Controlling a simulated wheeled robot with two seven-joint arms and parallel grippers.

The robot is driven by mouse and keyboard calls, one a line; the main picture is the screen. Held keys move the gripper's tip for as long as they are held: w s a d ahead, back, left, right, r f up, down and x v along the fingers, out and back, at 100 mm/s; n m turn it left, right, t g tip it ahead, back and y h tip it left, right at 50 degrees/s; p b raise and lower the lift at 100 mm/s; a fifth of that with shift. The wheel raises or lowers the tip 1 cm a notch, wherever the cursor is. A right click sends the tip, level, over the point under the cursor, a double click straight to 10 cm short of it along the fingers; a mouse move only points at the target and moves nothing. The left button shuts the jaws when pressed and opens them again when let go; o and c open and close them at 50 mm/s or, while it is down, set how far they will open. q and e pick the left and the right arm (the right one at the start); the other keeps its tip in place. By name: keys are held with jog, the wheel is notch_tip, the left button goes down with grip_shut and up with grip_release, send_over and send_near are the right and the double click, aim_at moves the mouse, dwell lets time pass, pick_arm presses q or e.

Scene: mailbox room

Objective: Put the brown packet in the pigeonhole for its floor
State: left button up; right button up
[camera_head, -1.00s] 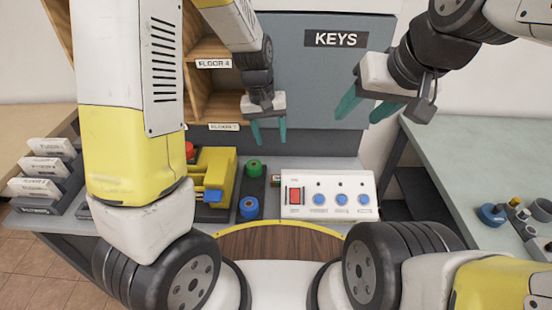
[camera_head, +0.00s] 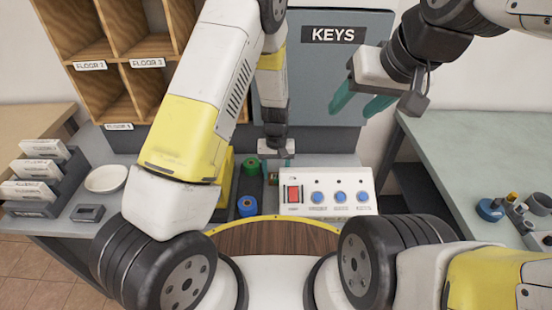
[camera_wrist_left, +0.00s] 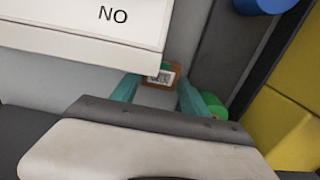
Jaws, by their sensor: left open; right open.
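The brown packet (camera_wrist_left: 160,76) is a small brown piece with a white printed label, too small to read. In the left wrist view it lies just beyond and between the teal fingertips of my left gripper (camera_wrist_left: 158,88), partly hidden by the white box. In the head view my left gripper (camera_head: 277,158) is low over the counter, left of the white button box, its fingers mostly hidden. It is open. My right gripper (camera_head: 360,102) is open and empty in front of the KEYS cabinet. The wooden pigeonholes (camera_head: 117,62) with floor labels stand at the back left, partly behind my left arm.
A white button box (camera_head: 327,206) stands beside the left gripper. Green (camera_head: 251,164) and blue (camera_head: 247,206) round items sit left of it. The grey KEYS cabinet (camera_head: 330,75) is behind. A white dish (camera_head: 106,178) and a card rack (camera_head: 45,185) are at left.

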pick_arm(q)
jog(key=shift+f, duration=0.35)
grip_shut()
jog(key=shift+r, duration=0.1)
